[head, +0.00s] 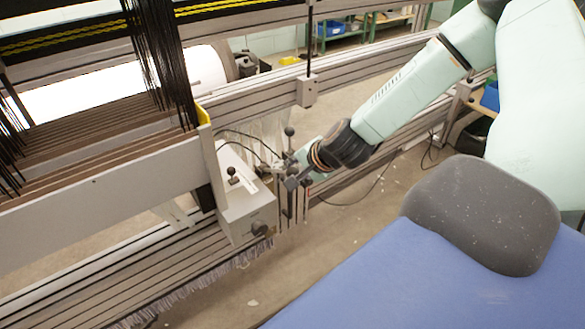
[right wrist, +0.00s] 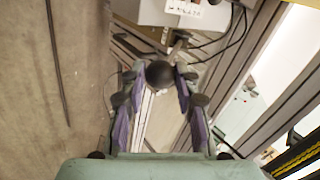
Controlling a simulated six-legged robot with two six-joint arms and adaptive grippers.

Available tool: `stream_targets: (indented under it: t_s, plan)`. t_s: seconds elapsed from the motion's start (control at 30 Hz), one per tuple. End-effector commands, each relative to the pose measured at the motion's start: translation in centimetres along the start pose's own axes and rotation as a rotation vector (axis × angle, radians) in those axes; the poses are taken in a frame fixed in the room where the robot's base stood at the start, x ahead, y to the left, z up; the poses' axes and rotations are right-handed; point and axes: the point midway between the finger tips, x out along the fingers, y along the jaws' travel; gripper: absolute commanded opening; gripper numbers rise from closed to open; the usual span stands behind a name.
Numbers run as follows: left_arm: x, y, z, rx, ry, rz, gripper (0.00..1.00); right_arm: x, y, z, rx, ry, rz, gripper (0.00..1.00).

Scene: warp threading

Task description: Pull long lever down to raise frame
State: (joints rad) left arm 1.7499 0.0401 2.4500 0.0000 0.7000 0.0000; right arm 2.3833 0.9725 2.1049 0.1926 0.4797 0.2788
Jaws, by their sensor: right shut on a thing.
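The long lever shows in the head view as a thin rod with a black ball knob (head: 289,131) at its top, beside a grey control box (head: 248,205). My right gripper (head: 291,174) reaches in from the right and is at the lever, just below that knob in the picture. In the right wrist view a black ball knob (right wrist: 160,74) sits between the purple-padded fingers of my right gripper (right wrist: 160,88), which are shut on the lever. The frame (head: 105,175) is a wide grey beam with rows of brown slats behind it. My left gripper is not in view.
A short black-knobbed lever (head: 232,173) stands on the control box. A long metal rail (head: 250,95) runs behind my right arm. Dark warp threads (head: 160,60) hang at the left. A blue surface with a dark grey pad (head: 485,215) fills the lower right. Bare floor lies between.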

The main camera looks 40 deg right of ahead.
Motion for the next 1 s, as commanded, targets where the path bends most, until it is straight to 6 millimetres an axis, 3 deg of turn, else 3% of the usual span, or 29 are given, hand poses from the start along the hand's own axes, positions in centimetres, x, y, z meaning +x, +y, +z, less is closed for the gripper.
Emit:
stream_targets:
  t_s: [0.03,0.5,1.0]
  plan:
    - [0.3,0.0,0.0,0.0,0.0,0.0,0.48,0.3,1.1,0.5,0.007,-0.01,0.013,0.0]
    - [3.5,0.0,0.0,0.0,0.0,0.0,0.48,3.2,6.7,1.6,0.009,-0.006,0.011,0.0]
    - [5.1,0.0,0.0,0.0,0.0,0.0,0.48,4.4,8.7,2.2,0.012,-0.011,0.014,0.0]
